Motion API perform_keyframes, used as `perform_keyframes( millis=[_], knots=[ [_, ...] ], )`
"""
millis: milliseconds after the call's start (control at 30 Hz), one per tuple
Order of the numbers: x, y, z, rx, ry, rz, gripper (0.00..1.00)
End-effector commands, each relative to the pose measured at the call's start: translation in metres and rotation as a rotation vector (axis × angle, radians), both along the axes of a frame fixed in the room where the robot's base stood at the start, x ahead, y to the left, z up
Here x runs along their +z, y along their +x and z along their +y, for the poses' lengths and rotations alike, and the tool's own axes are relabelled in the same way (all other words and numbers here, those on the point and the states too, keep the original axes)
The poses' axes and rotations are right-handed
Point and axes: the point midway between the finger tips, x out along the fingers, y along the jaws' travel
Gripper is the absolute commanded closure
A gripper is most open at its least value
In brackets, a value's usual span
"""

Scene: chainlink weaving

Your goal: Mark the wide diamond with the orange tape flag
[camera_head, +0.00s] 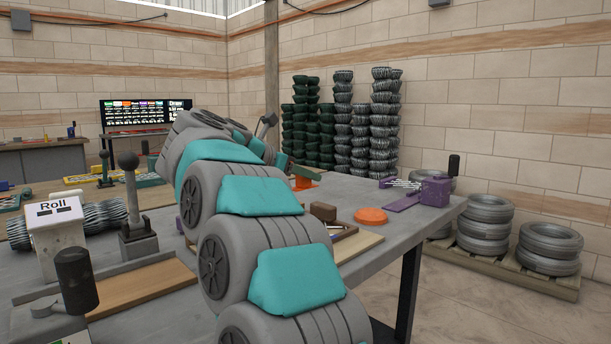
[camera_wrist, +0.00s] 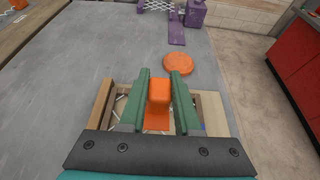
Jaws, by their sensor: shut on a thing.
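My gripper (camera_wrist: 160,76) has two green fingers, closed on an orange block-like piece, the orange tape flag (camera_wrist: 159,91). In the head view my gripper (camera_head: 306,173) shows beyond my arm, with a bit of orange below the green. A strip of wire mesh (camera_wrist: 157,5) spans a purple fixture (camera_wrist: 195,14) at the top of the wrist view, ahead of the gripper and apart from it. The mesh also shows in the head view (camera_head: 400,184). Its diamonds are too small to tell which one is wide.
A wooden tray (camera_wrist: 104,100) with small items lies below the gripper. An orange disc (camera_wrist: 177,64) lies on the grey bench (camera_wrist: 110,50) between the gripper and the fixture. Bare bench surrounds the disc.

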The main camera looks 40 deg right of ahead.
Motion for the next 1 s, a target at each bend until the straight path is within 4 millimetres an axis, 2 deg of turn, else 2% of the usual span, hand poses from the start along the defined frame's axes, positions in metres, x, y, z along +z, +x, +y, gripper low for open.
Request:
perform_keyframes(
  millis=[167,1000],
  knots=[
    [-0.004,0.000,0.001,0.001,0.004,-0.003,1.00],
    [-0.069,0.000,0.001,0.001,0.002,0.001,1.00]
  ],
)
